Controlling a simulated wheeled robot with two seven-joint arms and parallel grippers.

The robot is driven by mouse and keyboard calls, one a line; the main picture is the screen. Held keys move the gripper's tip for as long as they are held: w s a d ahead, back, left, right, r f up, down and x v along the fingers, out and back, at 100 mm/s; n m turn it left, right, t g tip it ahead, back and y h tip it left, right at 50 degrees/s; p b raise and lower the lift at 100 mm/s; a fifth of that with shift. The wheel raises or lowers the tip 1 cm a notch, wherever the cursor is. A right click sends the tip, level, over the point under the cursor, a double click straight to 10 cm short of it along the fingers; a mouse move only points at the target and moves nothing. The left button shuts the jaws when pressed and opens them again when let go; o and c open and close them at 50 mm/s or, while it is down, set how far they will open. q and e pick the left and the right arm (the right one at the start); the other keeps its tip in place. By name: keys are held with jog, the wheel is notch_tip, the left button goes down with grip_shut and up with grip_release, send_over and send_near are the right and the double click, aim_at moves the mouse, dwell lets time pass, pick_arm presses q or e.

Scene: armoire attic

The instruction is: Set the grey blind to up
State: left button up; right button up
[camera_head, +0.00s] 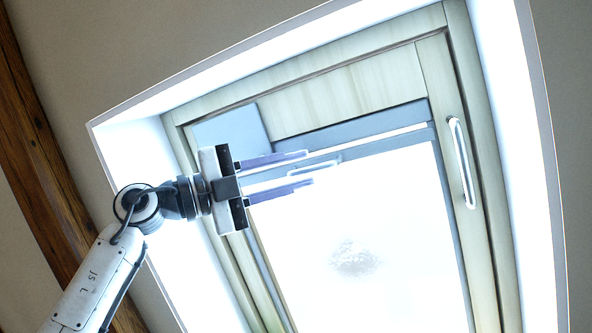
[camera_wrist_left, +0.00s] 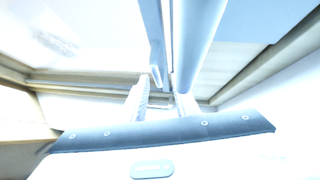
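The grey blind (camera_head: 366,128) shows as a narrow band along the top of the bright window pane, with a pale bar along its lower edge. A small pale handle (camera_head: 318,164) sits by this bar. My left gripper (camera_head: 305,168) is open at the upper left of the pane, its two fingers apart, one above the other, with their tips overlapping the handle area. Whether they touch the handle is unclear. In the left wrist view the fingers (camera_wrist_left: 160,102) stand apart with pale rails beyond them, and grey blind material (camera_wrist_left: 250,28) fills the upper right. My right gripper is out of view.
A pale wooden window frame (camera_head: 350,90) surrounds the pane, set in a deep white recess. A metal handle (camera_head: 461,163) is on the frame's right side. A grey flat panel (camera_head: 232,133) is at the upper left. A dark wooden beam (camera_head: 38,130) runs at far left.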

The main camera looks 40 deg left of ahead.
pick_arm(q)
jog(key=b+v, duration=0.2)
jog(key=v, duration=0.7)
jog(key=shift+s+a, duration=0.2)
jog(key=shift+s, duration=0.1)
jog(key=shift+f, duration=0.1)
